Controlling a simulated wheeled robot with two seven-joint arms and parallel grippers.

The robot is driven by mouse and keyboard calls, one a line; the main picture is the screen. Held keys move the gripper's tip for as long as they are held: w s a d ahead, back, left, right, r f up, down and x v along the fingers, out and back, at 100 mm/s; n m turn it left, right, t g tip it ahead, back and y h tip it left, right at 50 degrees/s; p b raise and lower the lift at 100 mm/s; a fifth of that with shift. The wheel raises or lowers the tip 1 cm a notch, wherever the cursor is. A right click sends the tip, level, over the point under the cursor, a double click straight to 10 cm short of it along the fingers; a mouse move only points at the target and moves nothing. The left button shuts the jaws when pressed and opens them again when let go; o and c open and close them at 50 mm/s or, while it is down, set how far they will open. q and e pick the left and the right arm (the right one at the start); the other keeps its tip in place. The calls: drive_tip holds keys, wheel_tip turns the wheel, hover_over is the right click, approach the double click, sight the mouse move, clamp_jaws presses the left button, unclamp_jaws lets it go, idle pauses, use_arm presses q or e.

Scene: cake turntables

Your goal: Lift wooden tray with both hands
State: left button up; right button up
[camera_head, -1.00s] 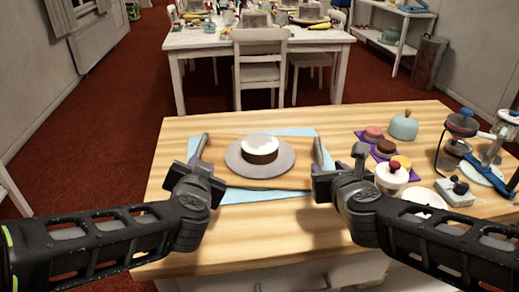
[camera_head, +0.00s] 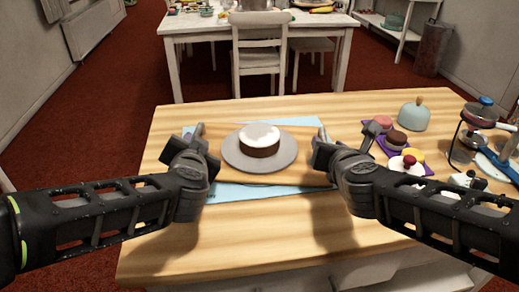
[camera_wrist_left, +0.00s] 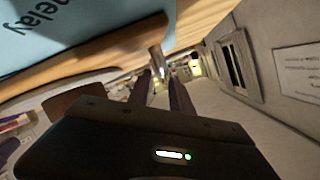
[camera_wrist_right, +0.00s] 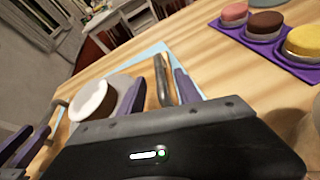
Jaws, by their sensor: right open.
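The wooden tray (camera_head: 300,178) lies on a light blue mat (camera_head: 228,192) on the table. It bears a grey plate (camera_head: 234,158) with a dark cake (camera_head: 262,147) topped in white. My left gripper (camera_wrist_left: 160,80) is at the tray's left handle (camera_wrist_left: 157,58). The handle shows between its fingers; whether they press on it I cannot tell. My right gripper (camera_wrist_right: 160,76) is open around the right handle (camera_wrist_right: 162,92), one finger on each side. In the head view, my left gripper (camera_head: 194,140) and right gripper (camera_head: 324,143) hide much of the handles.
Small cakes on purple mats (camera_head: 430,169), a domed cover (camera_head: 414,114) and a blue-topped stand (camera_head: 470,135) crowd the table's right side. The table front (camera_head: 270,235) is bare. A white chair (camera_head: 260,58) and another table stand behind.

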sight(324, 137)
use_arm(q)
drive_tip(key=x, duration=0.5)
drive_tip(key=shift+w+f, duration=0.1)
use_arm(e)
drive_tip(key=x, duration=0.5)
drive_tip(key=shift+w, duration=0.15)
use_arm(q)
drive_tip(key=shift+c, duration=0.3)
use_arm(e)
drive_tip(key=shift+c, duration=0.3)
use_arm(q)
drive_tip(key=c, duration=0.5)
use_arm(e)
drive_tip(key=c, duration=0.4)
use_arm(q)
clamp_jaws()
use_arm(e)
clamp_jaws()
